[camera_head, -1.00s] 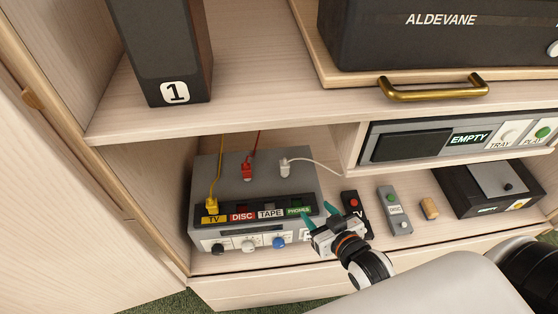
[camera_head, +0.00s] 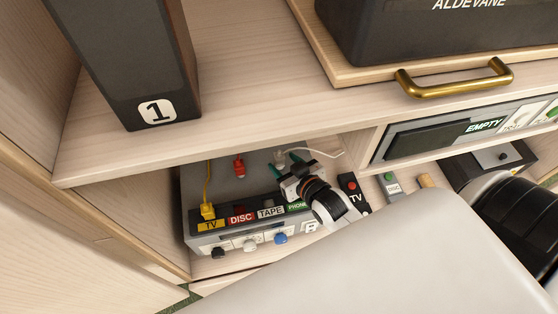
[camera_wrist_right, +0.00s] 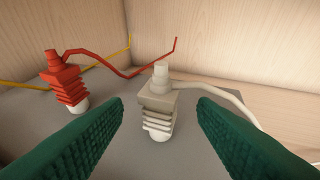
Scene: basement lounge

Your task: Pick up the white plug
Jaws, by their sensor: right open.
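The white plug (camera_wrist_right: 158,108) lies in the right wrist view between my two green fingers, a little beyond their tips, on the grey top of the switch box. Its white cable runs off to the right. In the head view the white plug (camera_head: 280,156) shows on top of the box, partly beside my fingers. My right gripper (camera_head: 291,161) is open over the box's top right part; its fingertips also show in the right wrist view (camera_wrist_right: 160,103). It holds nothing. My left gripper is not in view.
A red plug (camera_wrist_right: 66,80) stands left of the white one, and a yellow plug (camera_head: 208,211) sits at the box's TV label. The shelf board (camera_head: 220,130) hangs close above the switch box (camera_head: 222,185). Remotes (camera_head: 352,190) lie to the right.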

